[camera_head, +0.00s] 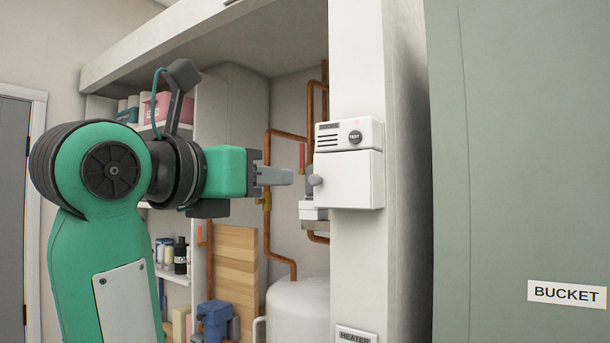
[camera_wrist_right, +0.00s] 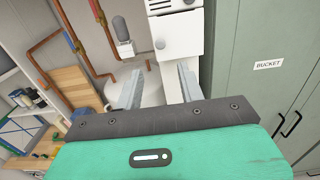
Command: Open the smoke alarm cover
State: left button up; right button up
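The smoke alarm (camera_head: 330,140) is a white box with slots and a round dark TEST button, mounted on a pale pillar. Its white cover (camera_head: 355,180) is the shut lower panel, with a grey knob (camera_head: 316,180) on its left side. In the right wrist view the cover (camera_wrist_right: 184,38) and knob (camera_wrist_right: 160,44) lie beyond the fingers. My right gripper (camera_head: 290,177) points at the knob from the left, with a small apparent gap. The right wrist view shows its fingers (camera_wrist_right: 158,82) spread apart with nothing between them. My left gripper is not in view.
Copper pipes (camera_head: 266,220) and a white tank (camera_head: 298,310) stand in the alcove behind. Shelves (camera_head: 172,272) with bottles are at the left. A green cabinet (camera_head: 510,180) labelled BUCKET stands right of the pillar. A HEATER label (camera_head: 356,335) is low on the pillar.

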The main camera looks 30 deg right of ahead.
aim_at(312, 180)
jog(key=p+x, duration=0.3)
jog(key=x, duration=0.7)
jog(key=shift+d, duration=0.2)
grip_shut()
